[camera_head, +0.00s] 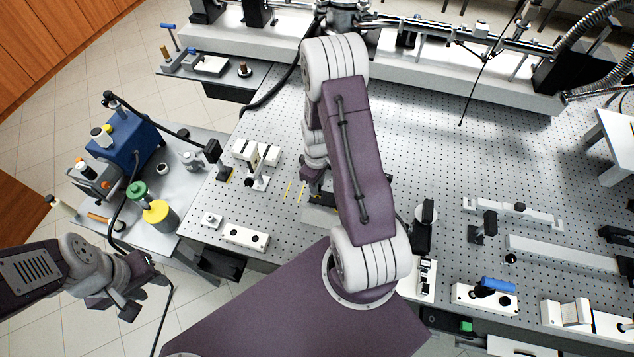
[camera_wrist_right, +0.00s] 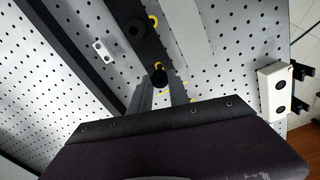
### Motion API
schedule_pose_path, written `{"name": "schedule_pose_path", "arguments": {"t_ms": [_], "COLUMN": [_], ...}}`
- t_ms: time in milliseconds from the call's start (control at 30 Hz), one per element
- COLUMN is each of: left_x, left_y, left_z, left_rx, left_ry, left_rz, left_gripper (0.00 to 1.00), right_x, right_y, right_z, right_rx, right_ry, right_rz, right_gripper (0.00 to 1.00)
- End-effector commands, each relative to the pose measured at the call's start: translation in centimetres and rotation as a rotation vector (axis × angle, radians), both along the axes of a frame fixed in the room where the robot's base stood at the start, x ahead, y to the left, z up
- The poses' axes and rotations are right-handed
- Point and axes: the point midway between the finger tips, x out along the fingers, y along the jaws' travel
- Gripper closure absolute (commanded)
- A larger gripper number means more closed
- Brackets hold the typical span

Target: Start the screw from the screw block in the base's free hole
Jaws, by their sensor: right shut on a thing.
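In the right wrist view my right gripper (camera_wrist_right: 161,92) is shut on a small dark round-headed piece, which looks like the screw (camera_wrist_right: 159,77). Its lower part is hidden. Just beyond it is a dark strip, seemingly the base (camera_wrist_right: 148,48), with a round dark feature and yellow marks beside it. I cannot tell whether the screw touches it. In the head view my right gripper (camera_head: 314,190) is low over the perforated table, partly hidden by my arm. My left gripper (camera_head: 125,300) hangs off the table at the lower left; its jaws are unclear.
A white block with dark round spots, possibly the screw block (camera_head: 244,237), lies near the table's front edge; a similar block shows in the wrist view (camera_wrist_right: 272,92). A white bracketed fixture (camera_head: 256,160) stands behind.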

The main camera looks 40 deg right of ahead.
Motion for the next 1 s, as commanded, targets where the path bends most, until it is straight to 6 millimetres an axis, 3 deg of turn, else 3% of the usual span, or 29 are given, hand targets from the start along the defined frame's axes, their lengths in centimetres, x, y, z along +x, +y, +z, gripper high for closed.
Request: {"name": "schedule_pose_path", "arguments": {"t_ms": [200,400,633,833,1000], "left_x": [0.0,0.01,0.0,0.0,0.0], "left_y": [0.0,0.0,0.0,0.0,0.0], "left_z": [-0.43,-0.17,-0.14,-0.03,-0.03], "left_rx": [0.0,0.0,0.0,0.0,0.0], "left_ry": [0.0,0.0,0.0,0.0,0.0], "left_rz": [0.0,0.0,0.0,0.0,0.0], "left_gripper": [0.64,0.64,0.64,0.64,0.64], "right_x": [0.0,-0.02,-0.02,-0.04,-0.04], "right_y": [0.0,0.02,0.02,0.04,0.04], "right_z": [-0.59,-0.54,-0.56,-0.56,-0.57], "right_rx": [0.0,0.0,0.0,0.0,0.0], "right_ry": [0.0,0.0,0.001,0.001,0.001], "right_rz": [0.015,0.324,0.447,0.758,0.819], "right_gripper": [1.0,1.0,1.0,1.0,1.0]}}
